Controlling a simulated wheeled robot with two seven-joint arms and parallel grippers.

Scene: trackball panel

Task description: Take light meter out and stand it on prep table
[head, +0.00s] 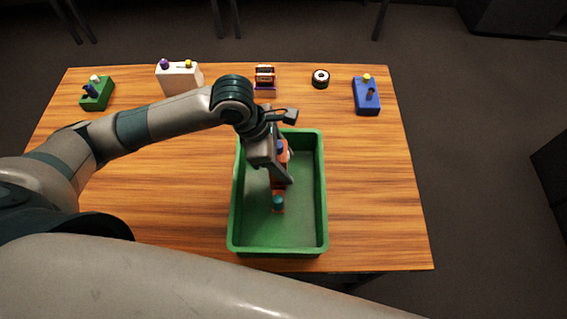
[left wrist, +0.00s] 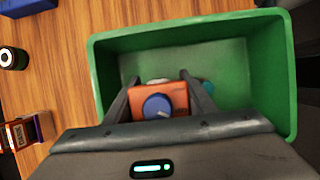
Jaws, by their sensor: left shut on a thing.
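My left gripper (head: 281,181) reaches down into the green bin (head: 233,215) and is shut on an orange thing with a blue knob (head: 281,147), which I take to be the light meter. In the left wrist view the orange body (left wrist: 176,92) sits between the two fingers, its blue knob facing the camera. A teal round part on orange (head: 278,202) shows just nearer in the bin; I cannot tell whether it belongs to the same thing. A white part shows behind the orange body. The fingers hide much of it. My right gripper is not in view.
The wooden table (head: 370,190) has free room right and left of the bin. Along its far side stand a green box (head: 98,95), a white box (head: 181,80), a small rack (head: 265,82), a black ring-shaped thing (head: 320,79) and a blue box (head: 366,98).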

